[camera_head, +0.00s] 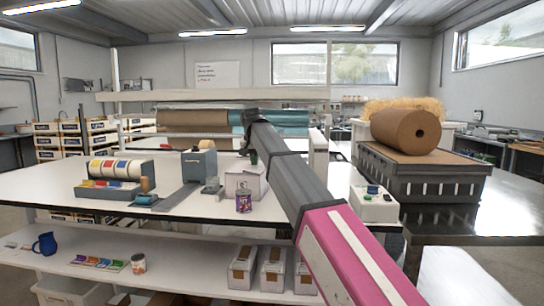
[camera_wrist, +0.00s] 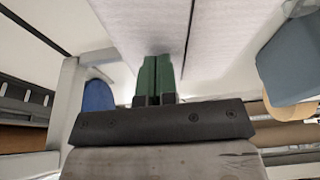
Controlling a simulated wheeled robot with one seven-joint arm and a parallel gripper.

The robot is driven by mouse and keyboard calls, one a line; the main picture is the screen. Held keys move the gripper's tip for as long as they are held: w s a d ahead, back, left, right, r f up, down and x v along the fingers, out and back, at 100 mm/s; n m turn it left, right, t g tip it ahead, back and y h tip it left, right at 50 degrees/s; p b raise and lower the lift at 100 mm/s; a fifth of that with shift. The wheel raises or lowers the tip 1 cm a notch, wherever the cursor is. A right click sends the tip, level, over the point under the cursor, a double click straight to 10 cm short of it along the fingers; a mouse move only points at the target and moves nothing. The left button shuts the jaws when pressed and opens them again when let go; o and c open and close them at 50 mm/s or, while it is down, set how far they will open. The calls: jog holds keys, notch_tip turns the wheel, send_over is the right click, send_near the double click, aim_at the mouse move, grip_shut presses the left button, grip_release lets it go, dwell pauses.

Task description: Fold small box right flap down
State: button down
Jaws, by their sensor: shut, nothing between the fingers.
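The small white box (camera_head: 232,184) stands on the white table, left of my dark arm.
A purple can (camera_head: 243,203) stands in front of the box. A grey dispenser (camera_head: 198,163) is to its left. A white device with buttons (camera_head: 374,204) and a grey crate (camera_head: 425,182) bearing a brown roll (camera_head: 405,130) are to the right.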

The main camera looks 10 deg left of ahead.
jog(key=shift+f, duration=0.3)
dwell(0.8)
dwell(0.3)
notch_tip(320, 180, up, 9)
dwell(0.8)
